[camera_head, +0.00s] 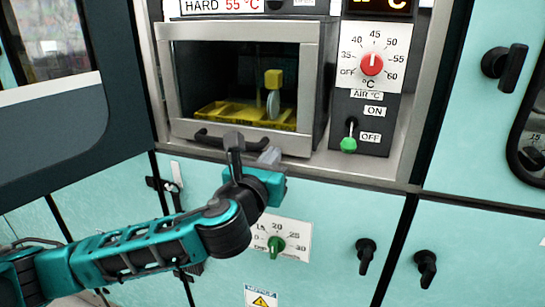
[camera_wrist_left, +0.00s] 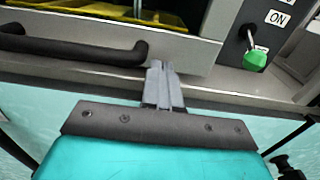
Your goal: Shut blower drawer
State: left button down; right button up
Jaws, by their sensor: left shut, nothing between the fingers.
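The blower drawer (camera_head: 312,85) has a grey metal frame around a window, with a yellow tray (camera_head: 225,112) and a round disc inside. Its front stands out from the panel, and its dark right side shows. Its black bar handle (camera_head: 215,143) is along the bottom; in the left wrist view the handle (camera_wrist_left: 80,50) lies left of my fingers. My left gripper (camera_head: 270,156) is shut and empty at the lower front edge, right of the handle. Its fingertips (camera_wrist_left: 158,68) overlap the drawer front (camera_wrist_left: 185,52); contact cannot be told. My right gripper is not in view.
Right of the drawer is a panel with a red dial (camera_head: 371,64) and a green-tipped switch (camera_head: 348,144), also in the left wrist view (camera_wrist_left: 255,58). A green knob (camera_head: 276,246) and black latches (camera_head: 426,268) sit on the teal panels below.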

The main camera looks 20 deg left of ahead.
pick_arm(q)
jog(key=shift+w, duration=0.4)
jog(key=w+p, duration=0.1)
jog(key=w, duration=0.3)
jog(key=shift+d+r, duration=0.1)
jog(key=shift+w+r, duration=0.1)
jog(key=shift+r, duration=0.05)
